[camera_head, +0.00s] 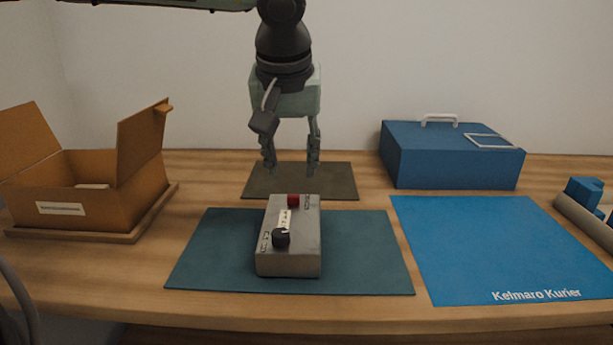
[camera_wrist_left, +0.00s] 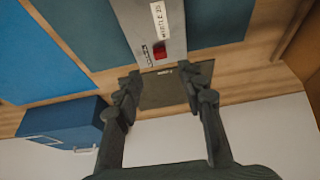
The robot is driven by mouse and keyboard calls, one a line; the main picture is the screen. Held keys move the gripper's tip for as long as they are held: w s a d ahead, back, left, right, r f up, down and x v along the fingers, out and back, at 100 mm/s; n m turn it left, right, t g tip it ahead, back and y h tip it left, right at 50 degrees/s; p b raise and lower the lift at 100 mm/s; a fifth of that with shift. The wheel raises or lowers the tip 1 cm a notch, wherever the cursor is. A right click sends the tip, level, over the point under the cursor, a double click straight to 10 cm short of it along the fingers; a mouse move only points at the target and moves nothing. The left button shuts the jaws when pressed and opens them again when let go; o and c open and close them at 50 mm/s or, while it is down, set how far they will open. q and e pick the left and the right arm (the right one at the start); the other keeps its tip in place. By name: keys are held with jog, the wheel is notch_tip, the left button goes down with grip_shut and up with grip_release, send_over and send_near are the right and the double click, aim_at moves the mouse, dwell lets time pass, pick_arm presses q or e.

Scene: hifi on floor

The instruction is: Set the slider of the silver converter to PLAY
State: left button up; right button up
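The silver converter (camera_head: 290,262) is a grey box lying on the dark teal mat (camera_head: 365,255). On its top are a black knob (camera_head: 281,238) near the front, a white label strip and a red control (camera_head: 293,200) at the far end. The converter's far end, with the red control (camera_wrist_left: 134,52), also shows in the left wrist view. I cannot read the slider's setting. My left gripper (camera_head: 291,170) points down, open and empty, above and behind the converter's far end, apart from it. My right gripper is in neither view.
A dark mat (camera_head: 335,182) lies behind the converter. An open cardboard box (camera_head: 85,185) stands left on a wooden tray. A blue case (camera_head: 455,155) stands back right, behind a blue "Kelmaro Kurier" mat (camera_head: 490,245). Blue items (camera_head: 585,192) sit at the right edge.

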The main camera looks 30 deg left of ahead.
aim_at(293, 197)
pick_arm(q)
jog(key=x, duration=0.7)
jog(key=shift+s+f, duration=0.1)
jog(key=shift+f, duration=0.2)
grip_shut()
